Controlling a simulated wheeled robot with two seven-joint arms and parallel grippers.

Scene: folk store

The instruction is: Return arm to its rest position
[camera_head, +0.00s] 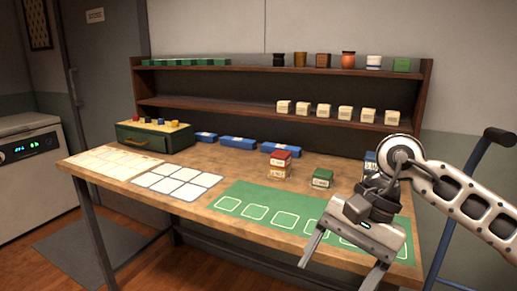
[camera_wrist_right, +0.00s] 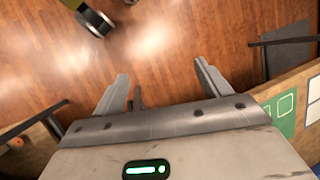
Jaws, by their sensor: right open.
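My right gripper (camera_head: 341,272) hangs in front of the table's front right edge in the head view, over the right end of the green mat in the picture. Its two fingers are spread with nothing between them. The right wrist view shows the same open fingers (camera_wrist_right: 160,82) with bare wooden floor beyond them. My right arm comes in from the right edge of the head view. My left gripper does not show in either view.
The wooden table (camera_head: 200,207) carries a green mat (camera_head: 233,190), a white-squared mat (camera_head: 153,183), a red-topped box (camera_head: 281,154) and a green-topped box (camera_head: 322,178). A two-tier shelf (camera_head: 240,107) stands behind. A blue-framed trolley (camera_head: 455,215) stands at right.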

